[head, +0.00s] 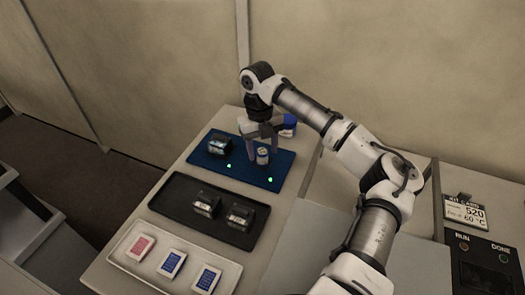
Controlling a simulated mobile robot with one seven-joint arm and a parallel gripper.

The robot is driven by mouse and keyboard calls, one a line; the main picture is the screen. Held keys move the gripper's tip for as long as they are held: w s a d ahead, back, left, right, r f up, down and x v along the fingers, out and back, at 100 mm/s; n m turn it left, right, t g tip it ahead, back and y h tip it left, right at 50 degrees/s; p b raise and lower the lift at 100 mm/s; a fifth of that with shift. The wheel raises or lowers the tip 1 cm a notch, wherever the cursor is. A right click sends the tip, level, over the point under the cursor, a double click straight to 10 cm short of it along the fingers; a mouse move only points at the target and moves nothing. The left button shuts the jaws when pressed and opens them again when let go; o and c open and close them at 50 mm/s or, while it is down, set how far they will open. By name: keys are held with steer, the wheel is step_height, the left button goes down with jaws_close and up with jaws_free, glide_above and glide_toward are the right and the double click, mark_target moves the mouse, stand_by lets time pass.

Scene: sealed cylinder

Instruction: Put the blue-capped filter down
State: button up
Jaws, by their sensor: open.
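My gripper (264,146) points down over the blue mat (213,167), its fingers spread apart. A small pale cylinder (263,156) stands upright on the mat between or just beside the fingertips; its cap colour is hard to tell, and I cannot tell whether a finger touches it. A dark box-like part with a blue-green face (219,143) sits on the mat's left side.
A black tray (172,204) holds two dark parts. A white tray (124,243) holds one red and two blue packets. A panel marked RUN and DONE (487,257) is at the right, below a kit card (465,212).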

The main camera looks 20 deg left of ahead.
step_height(320, 180, up, 11)
steer(key=w+a+b, duration=0.1)
steer(key=shift+a, duration=0.1)
stand_by(0.6)
